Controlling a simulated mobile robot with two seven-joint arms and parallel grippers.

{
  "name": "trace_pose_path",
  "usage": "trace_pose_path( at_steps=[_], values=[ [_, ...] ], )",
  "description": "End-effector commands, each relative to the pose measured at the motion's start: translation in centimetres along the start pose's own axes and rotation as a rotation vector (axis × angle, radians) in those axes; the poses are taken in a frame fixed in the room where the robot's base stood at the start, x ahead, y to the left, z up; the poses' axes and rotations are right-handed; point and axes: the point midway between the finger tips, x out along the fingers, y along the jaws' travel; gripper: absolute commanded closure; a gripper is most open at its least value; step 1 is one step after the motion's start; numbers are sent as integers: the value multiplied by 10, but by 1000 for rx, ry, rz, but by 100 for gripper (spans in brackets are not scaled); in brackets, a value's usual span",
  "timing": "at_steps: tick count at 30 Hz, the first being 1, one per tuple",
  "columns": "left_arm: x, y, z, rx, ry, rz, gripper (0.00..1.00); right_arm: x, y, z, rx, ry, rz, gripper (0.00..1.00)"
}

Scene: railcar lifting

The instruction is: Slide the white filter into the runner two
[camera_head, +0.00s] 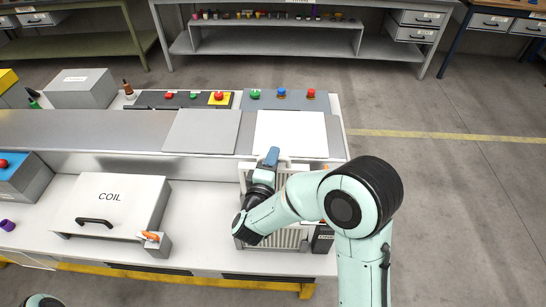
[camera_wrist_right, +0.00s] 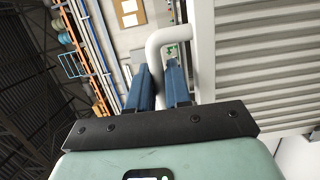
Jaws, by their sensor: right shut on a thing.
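The white filter (camera_head: 291,239) is a pale slatted panel at the right end of the white bench, partly hidden behind my right arm. In the right wrist view its slats (camera_wrist_right: 265,50) fill the right side, with a white bent handle (camera_wrist_right: 163,38) beside them. My right gripper (camera_head: 271,157) has blue fingers and is shut on that handle; the fingers (camera_wrist_right: 160,88) stand on either side of it in the wrist view. I cannot make out runner two or its label. My left gripper is not in view.
A grey box marked COIL (camera_head: 118,195) stands left of the filter. Behind are a white flat panel (camera_head: 290,134), a grey flat panel (camera_head: 202,131) and rows of coloured buttons (camera_head: 282,93). A small box with an orange switch (camera_head: 156,243) is nearby. The floor at right is clear.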

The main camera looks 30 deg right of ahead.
Motion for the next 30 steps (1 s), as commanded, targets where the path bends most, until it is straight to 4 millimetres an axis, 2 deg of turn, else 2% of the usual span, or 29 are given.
trace_pose_path(
  at_steps=[20,21,23,24,30],
  values=[
    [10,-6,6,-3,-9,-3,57,0,-18,0,-1,0,1,100],
    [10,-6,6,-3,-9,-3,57,0,-17,0,0,0,1,75],
    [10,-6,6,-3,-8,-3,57,0,-17,0,0,0,1,56],
    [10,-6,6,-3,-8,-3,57,0,-17,0,0,0,1,52],
    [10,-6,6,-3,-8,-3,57,0,-17,0,-1,0,0,52]
  ],
)
